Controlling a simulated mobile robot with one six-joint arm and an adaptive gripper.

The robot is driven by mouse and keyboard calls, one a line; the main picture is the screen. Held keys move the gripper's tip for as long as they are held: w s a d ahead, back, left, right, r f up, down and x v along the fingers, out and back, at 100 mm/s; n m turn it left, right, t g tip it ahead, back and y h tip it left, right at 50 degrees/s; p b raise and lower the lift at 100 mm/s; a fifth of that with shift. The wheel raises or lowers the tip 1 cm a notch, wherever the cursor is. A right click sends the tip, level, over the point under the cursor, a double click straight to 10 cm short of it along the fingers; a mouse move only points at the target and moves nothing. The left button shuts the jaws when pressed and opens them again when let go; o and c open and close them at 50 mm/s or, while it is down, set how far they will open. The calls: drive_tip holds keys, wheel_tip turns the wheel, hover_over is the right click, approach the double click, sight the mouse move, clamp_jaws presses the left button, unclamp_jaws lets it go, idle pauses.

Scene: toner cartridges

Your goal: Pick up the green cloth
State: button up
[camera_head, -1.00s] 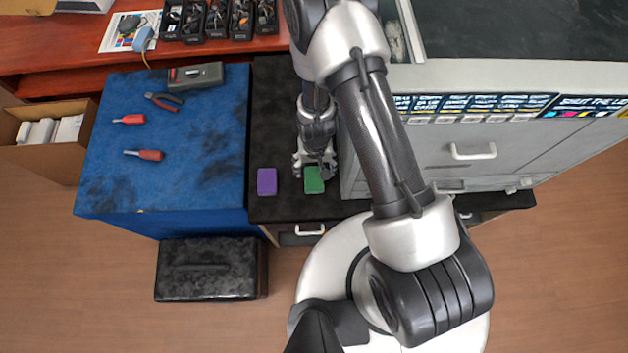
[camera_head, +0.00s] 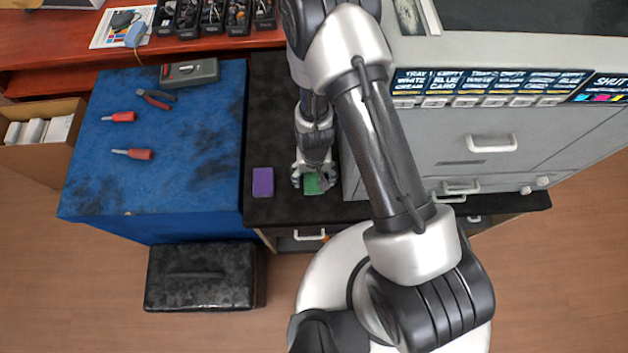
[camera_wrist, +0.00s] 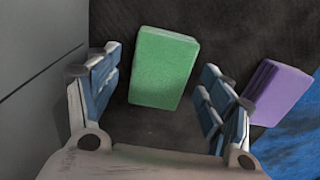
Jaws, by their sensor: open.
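The green cloth (camera_head: 312,184) is a small folded block lying on the black bench top, partly hidden by my gripper (camera_head: 311,182) in the head view. The wrist view shows the cloth (camera_wrist: 163,67) whole, slightly tilted. My gripper (camera_wrist: 161,100) is open there, with one finger on each side of the cloth's near end. Dark surface shows between the cloth and both fingers, so nothing is gripped. I cannot tell the exact height of the fingertips above the bench.
A purple cloth (camera_head: 262,182) lies left of the green one; in the wrist view it is just right of the right finger (camera_wrist: 277,92). The large grey printer (camera_head: 480,150) stands close on the right. A blue-covered table (camera_head: 190,190) with tools is on the left.

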drive_tip(key=shift+c, duration=0.2)
drive_tip(key=c, duration=0.9)
drive_tip(key=shift+r, duration=0.2)
wheel_tip(320, 180, up, 12)
drive_tip(key=p, duration=1.1)
wheel_tip(320, 180, up, 8)
hover_over(314, 178)
drive_tip(key=shift+s+f+p, duration=0.1)
drive_tip(key=shift+p, duration=0.35)
